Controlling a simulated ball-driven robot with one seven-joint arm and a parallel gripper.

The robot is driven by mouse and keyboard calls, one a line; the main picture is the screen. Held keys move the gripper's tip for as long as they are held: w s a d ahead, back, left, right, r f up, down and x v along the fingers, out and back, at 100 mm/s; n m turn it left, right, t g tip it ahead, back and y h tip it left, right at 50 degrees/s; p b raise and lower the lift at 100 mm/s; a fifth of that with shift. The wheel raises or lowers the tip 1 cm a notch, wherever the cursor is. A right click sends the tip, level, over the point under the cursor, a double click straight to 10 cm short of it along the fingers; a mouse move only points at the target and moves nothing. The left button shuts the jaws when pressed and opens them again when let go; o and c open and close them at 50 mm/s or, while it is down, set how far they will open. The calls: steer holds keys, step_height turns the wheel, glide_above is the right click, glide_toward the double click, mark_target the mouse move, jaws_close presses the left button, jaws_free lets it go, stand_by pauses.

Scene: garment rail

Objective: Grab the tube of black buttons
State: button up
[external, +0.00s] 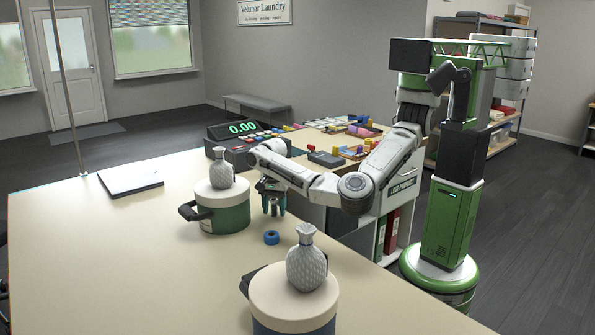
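My gripper (273,207) points down over the pale table, with its teal fingers apart and nothing visible between them. It is to the right of a green pot. A small blue ring-shaped object (272,238) lies on the table just below and in front of the gripper. I cannot make out a tube of black buttons in this view. Small things on the far counter are too small to tell apart.
A cream-lidded green pot (232,218) and a cream-lidded blue pot (309,322) each carry a grey patterned vase (306,263). A cash register (236,151) and colourful items stand on the far counter (310,137). The table's (120,260) left front is clear.

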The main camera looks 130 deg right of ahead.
jaws_close()
steer(key=shift+r, duration=0.1)
stand_by(0.3)
